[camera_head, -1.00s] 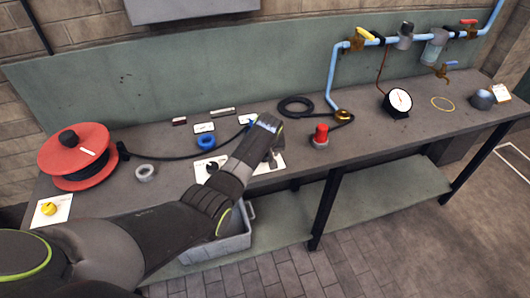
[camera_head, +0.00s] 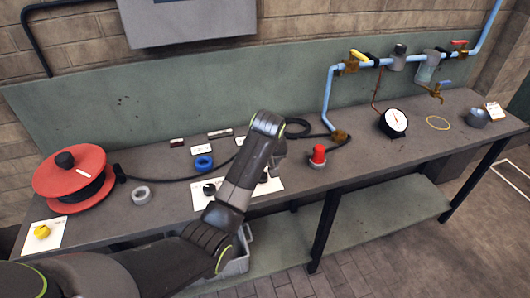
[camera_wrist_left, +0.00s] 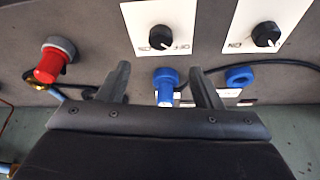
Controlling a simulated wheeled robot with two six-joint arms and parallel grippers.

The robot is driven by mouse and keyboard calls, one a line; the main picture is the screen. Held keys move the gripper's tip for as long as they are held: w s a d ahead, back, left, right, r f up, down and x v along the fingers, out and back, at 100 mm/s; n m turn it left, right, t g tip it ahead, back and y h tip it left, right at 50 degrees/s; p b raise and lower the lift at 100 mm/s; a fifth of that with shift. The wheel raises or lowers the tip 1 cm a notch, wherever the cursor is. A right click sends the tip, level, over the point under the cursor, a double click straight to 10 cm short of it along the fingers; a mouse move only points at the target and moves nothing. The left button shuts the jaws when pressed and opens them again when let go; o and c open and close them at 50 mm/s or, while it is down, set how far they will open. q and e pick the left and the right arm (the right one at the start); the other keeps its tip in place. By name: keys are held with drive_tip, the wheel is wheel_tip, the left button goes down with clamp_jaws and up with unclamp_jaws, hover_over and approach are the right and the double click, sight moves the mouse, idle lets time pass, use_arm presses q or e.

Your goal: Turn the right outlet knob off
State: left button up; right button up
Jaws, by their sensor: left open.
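The right outlet knob is a small black dial on a white plate; in the left wrist view this knob (camera_wrist_left: 160,37) is ahead of my fingers, its pointer lying slantwise. In the head view its plate (camera_head: 268,187) is partly covered by my left arm. The left outlet knob (camera_head: 209,189) sits on its own white plate; it also shows in the left wrist view (camera_wrist_left: 265,34). My left gripper (camera_wrist_left: 160,84) is open and empty, fingers apart, over the bench near the right knob, not seen touching it. The head view mostly hides its fingertips. My right gripper is out of view.
A blue part (camera_wrist_left: 166,86) shows between the fingers, apparently beyond them. A red-topped part (camera_head: 318,155) stands right of the plate. A blue ring (camera_head: 203,163), grey ring (camera_head: 141,195) and red cable reel (camera_head: 74,178) are left. Pipes with valves (camera_head: 357,56) run along the back wall.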

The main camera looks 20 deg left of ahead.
use_arm(q)
drive_tip(key=a+v, duration=0.1)
drive_tip(key=v, duration=0.5)
drive_tip(key=shift+d+b, duration=0.35)
drive_tip(key=shift+d, duration=0.15)
drive_tip(key=shift+s, duration=0.1)
